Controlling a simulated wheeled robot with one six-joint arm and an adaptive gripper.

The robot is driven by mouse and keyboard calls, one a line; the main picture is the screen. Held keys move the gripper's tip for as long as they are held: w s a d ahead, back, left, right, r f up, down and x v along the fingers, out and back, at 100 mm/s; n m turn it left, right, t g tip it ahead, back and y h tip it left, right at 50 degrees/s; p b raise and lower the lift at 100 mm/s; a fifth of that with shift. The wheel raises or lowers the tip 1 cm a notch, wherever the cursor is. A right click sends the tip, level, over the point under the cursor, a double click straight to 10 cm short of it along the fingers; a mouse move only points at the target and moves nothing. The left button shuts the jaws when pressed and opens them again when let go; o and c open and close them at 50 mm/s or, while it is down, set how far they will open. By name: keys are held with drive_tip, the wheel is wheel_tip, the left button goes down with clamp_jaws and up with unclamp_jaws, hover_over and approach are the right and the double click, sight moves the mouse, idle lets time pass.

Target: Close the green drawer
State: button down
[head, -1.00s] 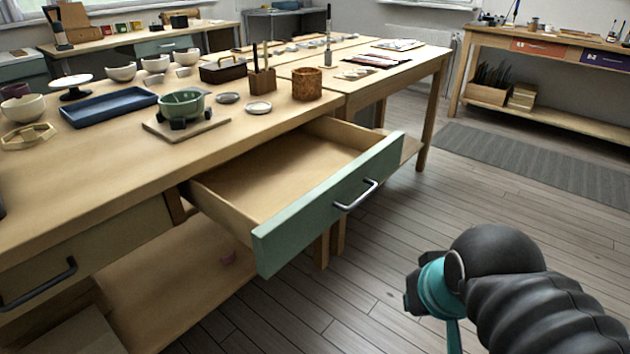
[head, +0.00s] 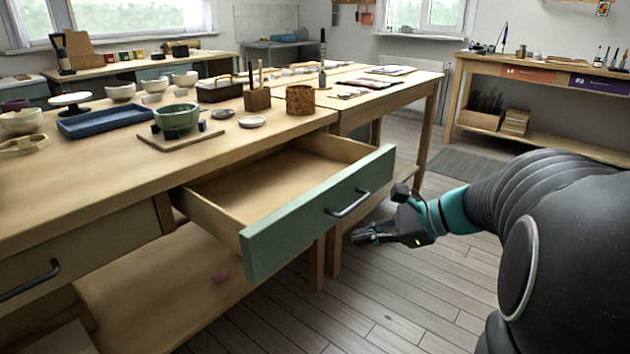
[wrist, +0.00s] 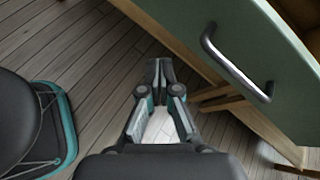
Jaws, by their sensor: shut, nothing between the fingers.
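The green drawer (head: 300,222) stands pulled out from the wooden workbench, and its inside looks empty. Its green front carries a grey metal bar handle (head: 348,203). In the wrist view the green front (wrist: 225,22) fills the upper right, with the handle (wrist: 236,66) crossing it. My gripper (head: 358,237) is in front of the drawer, to the right of and a little below the handle in the head view. Its fingers (wrist: 158,66) are closed together with nothing between them. It appears apart from the drawer front and the handle.
The workbench (head: 90,180) holds a green bowl (head: 176,117), a blue tray (head: 105,121) and a cork-like cup (head: 300,99). A closed drawer with a dark handle (head: 30,280) is at the left. Open plank floor (head: 400,300) lies in front.

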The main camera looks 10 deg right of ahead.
drive_tip(key=w+d+m+t+y+b, duration=0.1)
drive_tip(key=w+d+m+t, duration=0.35)
drive_tip(key=d, duration=0.45)
drive_tip(key=m+t, duration=0.3)
drive_tip(key=m, duration=0.2)
approach(366, 182)
drive_tip(key=b+x, duration=0.1)
drive_tip(key=x, duration=0.6)
drive_tip(key=shift+w+a, duration=0.1)
drive_tip(key=shift+w, duration=0.05)
